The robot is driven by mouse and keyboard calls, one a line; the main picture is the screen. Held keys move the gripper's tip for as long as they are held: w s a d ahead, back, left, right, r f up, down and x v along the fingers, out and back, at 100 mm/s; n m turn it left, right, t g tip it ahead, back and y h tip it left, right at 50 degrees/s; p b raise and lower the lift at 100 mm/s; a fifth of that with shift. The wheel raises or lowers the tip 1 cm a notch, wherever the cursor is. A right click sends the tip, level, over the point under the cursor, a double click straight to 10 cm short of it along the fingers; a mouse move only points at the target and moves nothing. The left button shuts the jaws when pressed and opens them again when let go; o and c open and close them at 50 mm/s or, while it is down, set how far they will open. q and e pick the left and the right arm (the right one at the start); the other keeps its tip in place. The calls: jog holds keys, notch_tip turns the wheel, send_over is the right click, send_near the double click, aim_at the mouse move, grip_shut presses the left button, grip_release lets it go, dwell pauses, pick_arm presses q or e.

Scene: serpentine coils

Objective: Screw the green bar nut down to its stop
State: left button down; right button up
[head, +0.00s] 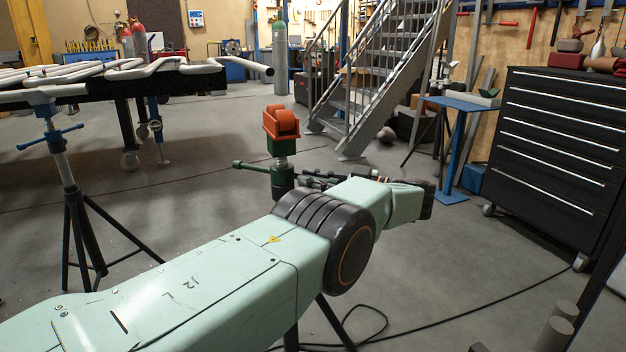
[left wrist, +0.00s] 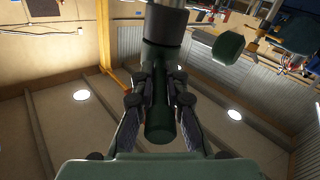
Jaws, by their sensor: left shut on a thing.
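The green bar nut (head: 282,178) sits on the upright silver screw (head: 282,160) of a roller stand, beneath a dark green block with an orange roller head (head: 282,123). One of its bars (head: 250,167) sticks out to the left. My left gripper (head: 312,180) is at the nut's right side, partly hidden by its own arm. In the left wrist view, its fingers (left wrist: 158,108) are shut around a dark green bar (left wrist: 158,128) of the nut. My right gripper is not in view.
A table of serpentine pipe coils (head: 130,70) and another tripod stand (head: 75,190) are at the left. Metal stairs (head: 375,70), a blue side table (head: 455,103) and a black drawer cabinet (head: 555,140) stand behind and right. A black cable (head: 440,325) lies on the floor.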

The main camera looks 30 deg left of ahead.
pick_arm(q)
jog(key=shift+r, duration=0.15)
jog(key=c, duration=1.4)
grip_release()
jog(key=shift+o, duration=0.2)
jog(key=shift+t, duration=0.3)
